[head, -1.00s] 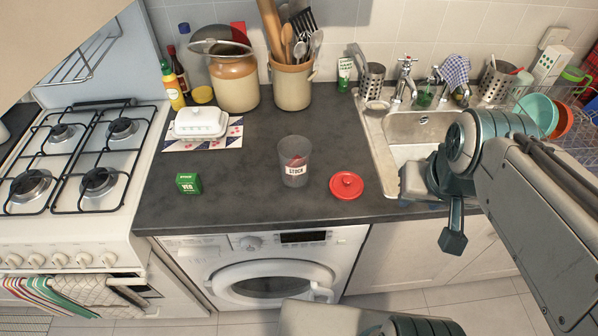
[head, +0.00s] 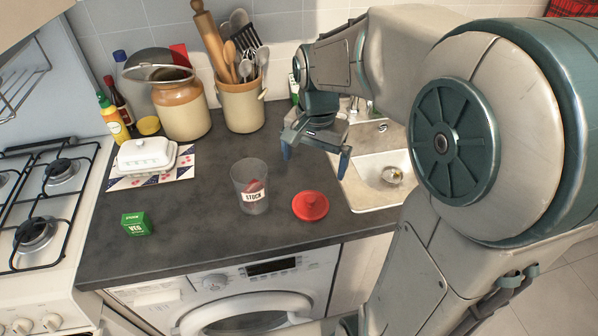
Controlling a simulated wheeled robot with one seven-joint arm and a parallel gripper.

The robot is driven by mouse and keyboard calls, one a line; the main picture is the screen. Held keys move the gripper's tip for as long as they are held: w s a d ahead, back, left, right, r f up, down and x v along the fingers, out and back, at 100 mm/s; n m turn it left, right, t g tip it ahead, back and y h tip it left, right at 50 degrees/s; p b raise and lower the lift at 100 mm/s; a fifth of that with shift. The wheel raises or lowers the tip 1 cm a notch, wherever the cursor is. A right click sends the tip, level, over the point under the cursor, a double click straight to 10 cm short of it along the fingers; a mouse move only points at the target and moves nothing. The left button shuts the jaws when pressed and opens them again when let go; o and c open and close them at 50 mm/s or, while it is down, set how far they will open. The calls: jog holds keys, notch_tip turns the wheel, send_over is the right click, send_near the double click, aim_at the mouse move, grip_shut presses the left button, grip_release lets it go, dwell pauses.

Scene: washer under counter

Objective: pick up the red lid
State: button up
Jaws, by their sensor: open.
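The red lid (head: 310,206) lies flat on the dark counter, a round disc with a small knob on top. Just left of it stands a clear container (head: 250,187) labelled STOCK, with something red inside. My gripper (head: 314,165) is open and empty above the counter, behind the lid in the picture and apart from it. Its fingers point down, one at each side.
A green VEG box (head: 136,224) and a white butter dish (head: 147,154) are to the left. A utensil crock (head: 241,105) and a large jar (head: 181,108) stand at the back. The sink (head: 365,188) is to the right. The front counter strip is clear.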

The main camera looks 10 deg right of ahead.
aim_at(311, 198)
jog(key=shift+m, duration=0.6)
jog(key=f, duration=0.5)
jog(key=w+f, duration=0.1)
jog(key=f, duration=0.4)
jog(key=f+p, duration=0.1)
jog(key=f, duration=0.4)
jog(key=shift+w+d+f, duration=0.1)
jog(key=shift+w+f, duration=0.1)
jog(key=shift+w, duration=0.2)
jog(key=c, duration=0.7)
